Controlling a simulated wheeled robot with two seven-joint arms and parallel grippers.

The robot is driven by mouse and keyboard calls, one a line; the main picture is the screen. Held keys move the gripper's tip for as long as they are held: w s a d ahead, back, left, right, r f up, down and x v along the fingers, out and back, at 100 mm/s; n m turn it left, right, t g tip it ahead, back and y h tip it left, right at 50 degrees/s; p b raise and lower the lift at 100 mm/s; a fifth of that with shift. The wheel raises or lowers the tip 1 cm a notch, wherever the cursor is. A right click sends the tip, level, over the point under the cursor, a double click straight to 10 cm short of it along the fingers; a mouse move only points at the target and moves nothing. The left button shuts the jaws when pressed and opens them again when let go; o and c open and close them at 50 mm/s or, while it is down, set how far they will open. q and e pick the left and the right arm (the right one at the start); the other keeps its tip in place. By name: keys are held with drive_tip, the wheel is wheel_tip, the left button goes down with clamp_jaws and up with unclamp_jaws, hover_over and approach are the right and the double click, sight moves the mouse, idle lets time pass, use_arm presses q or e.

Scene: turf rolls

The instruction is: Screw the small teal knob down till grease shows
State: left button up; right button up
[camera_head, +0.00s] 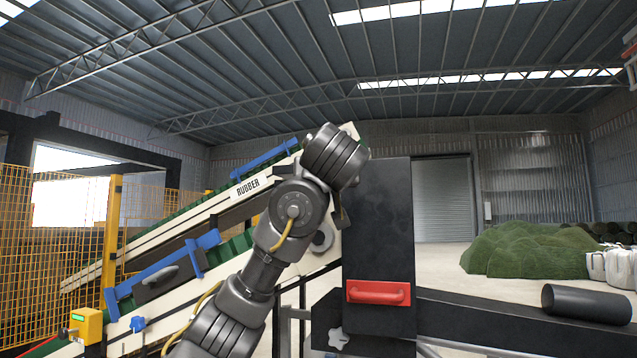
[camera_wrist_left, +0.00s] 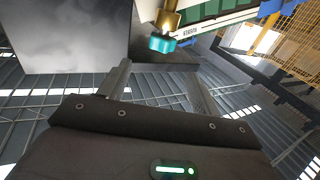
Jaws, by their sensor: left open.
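The small teal knob (camera_wrist_left: 160,43) shows in the left wrist view, at the end of a brass-coloured fitting (camera_wrist_left: 168,18). My left gripper (camera_wrist_left: 158,70) is open, with its two grey fingers spread to either side just short of the knob. The knob lies in line with the gap between the fingers and appears apart from them. In the head view my left arm (camera_head: 290,210) rises from the bottom to beside a black cabinet (camera_head: 385,220). There the knob is hidden and the fingers cannot be made out clearly. My right gripper is in neither view.
The cabinet has a red handle (camera_head: 378,292). A dark roll (camera_head: 586,304) lies at the right. An orange mesh fence (camera_head: 60,235) stands at the left.

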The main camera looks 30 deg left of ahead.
use_arm(q)
drive_tip(key=shift+p+x, duration=2.8)
drive_tip(key=shift+x, duration=2.15)
drive_tip(key=c, duration=1)
